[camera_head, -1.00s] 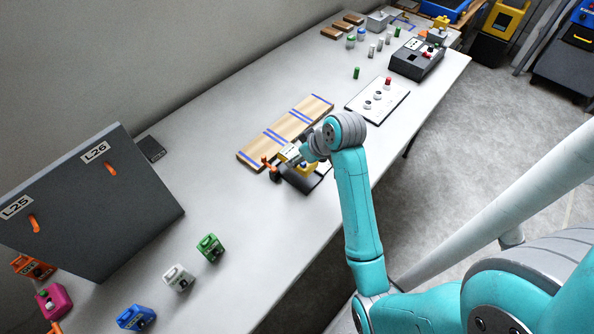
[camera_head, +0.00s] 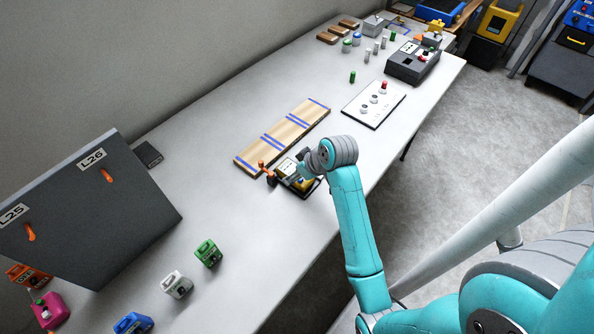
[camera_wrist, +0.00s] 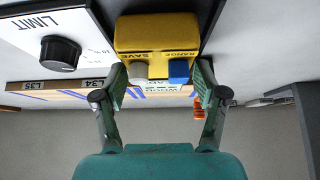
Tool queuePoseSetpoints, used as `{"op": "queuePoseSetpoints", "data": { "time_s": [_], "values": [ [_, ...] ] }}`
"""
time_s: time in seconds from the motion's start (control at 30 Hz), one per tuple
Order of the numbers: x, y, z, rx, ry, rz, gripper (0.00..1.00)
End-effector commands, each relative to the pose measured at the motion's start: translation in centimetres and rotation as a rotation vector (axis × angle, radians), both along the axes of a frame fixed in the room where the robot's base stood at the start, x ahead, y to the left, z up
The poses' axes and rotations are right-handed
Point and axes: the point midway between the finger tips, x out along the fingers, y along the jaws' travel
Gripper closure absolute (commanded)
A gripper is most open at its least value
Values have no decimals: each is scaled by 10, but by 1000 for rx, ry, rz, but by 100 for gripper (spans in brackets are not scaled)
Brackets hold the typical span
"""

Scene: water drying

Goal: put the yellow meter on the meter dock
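The yellow meter (camera_head: 304,184) is at my gripper (camera_head: 297,172) in the head view. In the wrist view the meter (camera_wrist: 157,38) shows a white and a blue button marked SAVE and RANGE, and my gripper's fingers (camera_wrist: 160,85) are against its two sides. The gripper looks shut on it. A dark base (camera_head: 290,190), seemingly the meter dock, lies under the meter; a dark surface also shows around the meter in the wrist view (camera_wrist: 208,12). The meter is at or just above this base; whether it touches is hidden.
A striped wooden board (camera_head: 283,136) lies just behind. An orange-brown item (camera_head: 267,172) stands close at the left. A white panel with knobs (camera_head: 362,112) lies to the right. Small coloured units (camera_head: 178,285) stand at the front left; table between is clear.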

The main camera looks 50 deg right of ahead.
Motion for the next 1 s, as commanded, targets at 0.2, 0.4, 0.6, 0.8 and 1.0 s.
{"op": "queuePoseSetpoints", "data": {
  "time_s": [0.2, 0.4, 0.6, 0.8, 1.0],
  "values": [
    [0, 0, 0, 0, 0, 0, 15],
    [0, 0, 4, -1, -1, 1, 15],
    [-14, -1, 26, -2, -3, -1, 15],
    [-36, -2, 61, -3, -3, -3, 15],
    [-55, -2, 88, -2, -2, -2, 15]
  ]
}}
